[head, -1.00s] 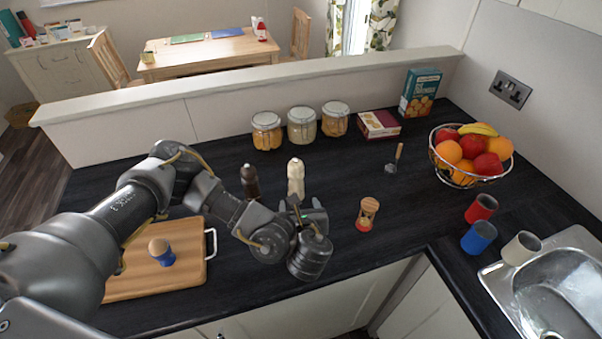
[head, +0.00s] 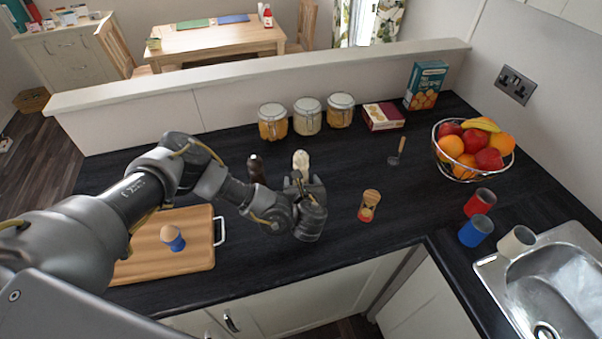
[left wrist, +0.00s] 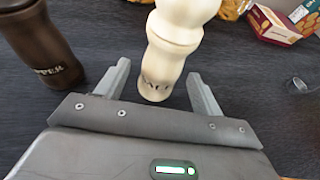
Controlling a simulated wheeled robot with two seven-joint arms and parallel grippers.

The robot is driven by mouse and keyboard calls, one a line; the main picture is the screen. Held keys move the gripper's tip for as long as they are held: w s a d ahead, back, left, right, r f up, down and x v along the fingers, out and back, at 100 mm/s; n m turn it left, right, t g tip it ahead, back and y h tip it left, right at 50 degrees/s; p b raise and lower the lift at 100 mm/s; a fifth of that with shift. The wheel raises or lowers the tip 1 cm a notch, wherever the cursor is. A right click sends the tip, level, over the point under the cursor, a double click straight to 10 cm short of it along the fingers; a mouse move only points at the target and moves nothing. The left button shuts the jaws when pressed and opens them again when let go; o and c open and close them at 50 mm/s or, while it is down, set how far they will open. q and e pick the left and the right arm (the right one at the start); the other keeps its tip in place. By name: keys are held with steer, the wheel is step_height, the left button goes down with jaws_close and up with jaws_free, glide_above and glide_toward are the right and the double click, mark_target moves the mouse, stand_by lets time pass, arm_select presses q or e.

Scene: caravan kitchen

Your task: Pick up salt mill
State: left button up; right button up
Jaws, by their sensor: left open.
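The salt mill (left wrist: 168,50) is cream-coloured and stands upright on the dark worktop. In the left wrist view its lower body is between the open fingers of my left gripper (left wrist: 160,88), with a gap to each finger. Lettering on its base is partly readable. In the head view the salt mill (head: 301,160) shows only its upper part behind my left gripper (head: 303,178). The dark brown pepper mill (head: 256,168) stands just to its left; it also shows in the left wrist view (left wrist: 42,50). My right gripper is not in view.
Several filled jars (head: 308,115) stand behind, by the low wall. A wooden board (head: 190,255) with an egg in a blue cup (head: 173,238) lies to the left. A fruit bowl (head: 473,150) is far right.

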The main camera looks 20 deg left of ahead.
arm_select(q)
steer(key=shift+x, duration=1.25)
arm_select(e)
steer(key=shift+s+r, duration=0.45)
arm_select(q)
steer(key=shift+c, duration=0.5)
steer(key=c, duration=1.2)
steer(key=shift+o, duration=0.2)
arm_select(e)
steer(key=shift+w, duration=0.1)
